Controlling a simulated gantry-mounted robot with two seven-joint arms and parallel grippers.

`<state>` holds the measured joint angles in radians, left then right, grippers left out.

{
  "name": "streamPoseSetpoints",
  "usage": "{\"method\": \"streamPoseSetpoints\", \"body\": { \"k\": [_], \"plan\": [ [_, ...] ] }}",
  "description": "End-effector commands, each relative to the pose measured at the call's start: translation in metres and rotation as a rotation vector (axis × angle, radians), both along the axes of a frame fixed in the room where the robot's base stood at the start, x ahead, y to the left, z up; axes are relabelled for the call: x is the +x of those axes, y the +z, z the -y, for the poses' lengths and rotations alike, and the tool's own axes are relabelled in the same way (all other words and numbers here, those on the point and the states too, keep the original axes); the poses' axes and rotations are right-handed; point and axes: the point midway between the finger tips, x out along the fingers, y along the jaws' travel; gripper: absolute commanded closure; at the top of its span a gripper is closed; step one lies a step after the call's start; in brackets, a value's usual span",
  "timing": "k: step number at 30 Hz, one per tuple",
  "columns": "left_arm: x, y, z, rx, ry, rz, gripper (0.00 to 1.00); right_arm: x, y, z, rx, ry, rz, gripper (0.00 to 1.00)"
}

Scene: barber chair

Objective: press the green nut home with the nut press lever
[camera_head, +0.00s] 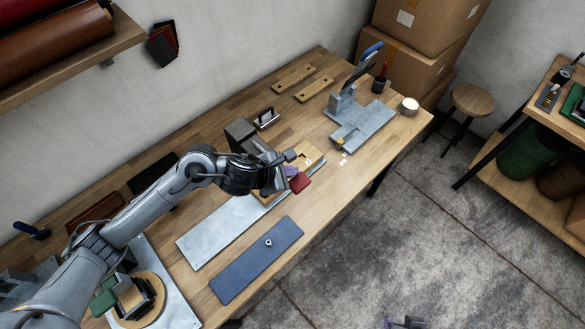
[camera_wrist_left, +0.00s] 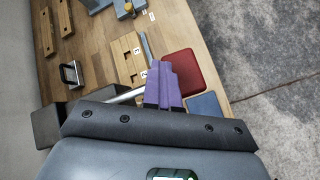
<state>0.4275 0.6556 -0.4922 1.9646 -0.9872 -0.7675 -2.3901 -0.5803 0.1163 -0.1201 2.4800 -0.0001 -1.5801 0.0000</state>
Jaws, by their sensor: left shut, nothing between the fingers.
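A grey press (camera_head: 365,122) with a raised, blue-handled lever (camera_head: 368,55) stands at the far end of the bench, with a small yellow part at its front. Its base also shows at the top of the left wrist view (camera_wrist_left: 97,3). A second blue handle (camera_head: 30,230) shows at the left edge; I cannot tell what it belongs to. I cannot make out a green nut. My left gripper (camera_head: 292,172) is shut and empty beside a red pad (camera_head: 300,182), well short of the press. Its purple fingers (camera_wrist_left: 163,85) show in the wrist view. Part of my right gripper (camera_head: 388,322) shows at the bottom edge.
A blue mat (camera_head: 235,275) with a small metal nut (camera_head: 268,242) lies at the bench front, beside a metal plate (camera_head: 205,235). A numbered wooden block (camera_wrist_left: 127,60) is near the fingers. Wooden strips (camera_head: 293,77) lie at the back. A round tin (camera_head: 409,106) stands right of the press.

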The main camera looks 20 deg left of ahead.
Motion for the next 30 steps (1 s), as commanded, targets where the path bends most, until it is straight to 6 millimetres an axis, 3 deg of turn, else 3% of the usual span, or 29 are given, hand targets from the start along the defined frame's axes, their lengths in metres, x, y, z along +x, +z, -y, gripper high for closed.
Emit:
{"method": "streamPoseSetpoints", "body": {
  "k": [11, 30],
  "plan": [
    [0.0, 0.004, 0.0, 0.001, -0.002, -0.002, 1.0, 0.0, 0.003, 0.002, -0.008, 0.006, 0.0, 0.57],
    [0.002, 0.039, -0.005, 0.0, -0.001, 0.0, 1.0, 0.0, 0.026, 0.0, 0.0, 0.0, 0.0, 0.57]
  ]
}}
